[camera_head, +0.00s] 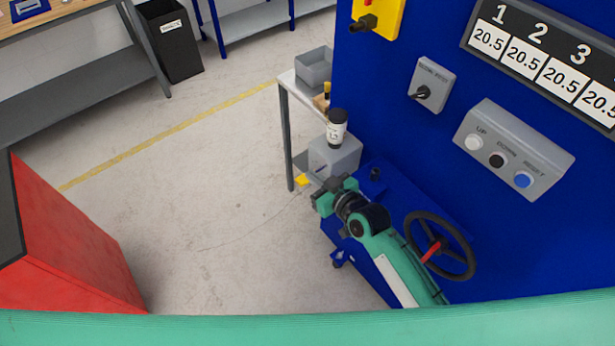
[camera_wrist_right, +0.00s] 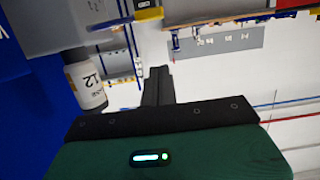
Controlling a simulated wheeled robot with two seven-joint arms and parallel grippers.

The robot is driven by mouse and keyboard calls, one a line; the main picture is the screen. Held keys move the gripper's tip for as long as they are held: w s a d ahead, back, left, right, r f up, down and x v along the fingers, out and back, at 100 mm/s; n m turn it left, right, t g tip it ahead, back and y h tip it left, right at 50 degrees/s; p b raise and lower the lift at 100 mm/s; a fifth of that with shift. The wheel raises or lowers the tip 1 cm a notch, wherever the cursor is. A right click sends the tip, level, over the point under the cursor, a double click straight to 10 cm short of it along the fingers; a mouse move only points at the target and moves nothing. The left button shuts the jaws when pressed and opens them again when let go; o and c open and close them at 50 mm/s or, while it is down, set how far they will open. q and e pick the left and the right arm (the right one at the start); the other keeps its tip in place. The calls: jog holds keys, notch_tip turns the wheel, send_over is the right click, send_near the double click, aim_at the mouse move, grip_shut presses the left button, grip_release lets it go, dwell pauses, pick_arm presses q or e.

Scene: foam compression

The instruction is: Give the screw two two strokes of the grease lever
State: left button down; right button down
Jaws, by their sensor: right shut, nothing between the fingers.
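A grey box (camera_head: 335,155) with a dark-capped, white-labelled bottle (camera_head: 337,128) on it stands at the blue machine's left side. The bottle also shows at the left of the right wrist view (camera_wrist_right: 88,85), its label partly readable. My right gripper (camera_head: 325,190) is just below the box in the head view. Its dark fingers (camera_wrist_right: 158,85) are together and empty, to the right of the bottle in the wrist view. A small yellow piece (camera_head: 302,180) shows left of the gripper; I cannot tell whether it belongs to a grease lever. My left gripper is out of view.
The blue machine (camera_head: 375,120) carries a selector switch box (camera_head: 431,85), a button box (camera_head: 513,150) and a number display (camera_head: 545,60). A black handwheel (camera_head: 440,245) stands beside my right arm. A grey bin (camera_head: 314,67) sits on a side table. Open floor (camera_head: 200,200) lies left.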

aim_at(307, 181)
jog(key=shift+w+a+f+p, duration=0.3)
jog(key=shift+w+f, duration=0.1)
jog(key=shift+f, duration=0.4)
jog(key=shift+w+a+f+p, duration=0.3)
jog(key=shift+w+f, duration=0.15)
jog(key=shift+f, duration=0.35)
jog(key=shift+w+a+f+p, duration=0.2)
jog(key=shift+w+a+f, duration=0.15)
jog(key=shift+f, duration=0.45)
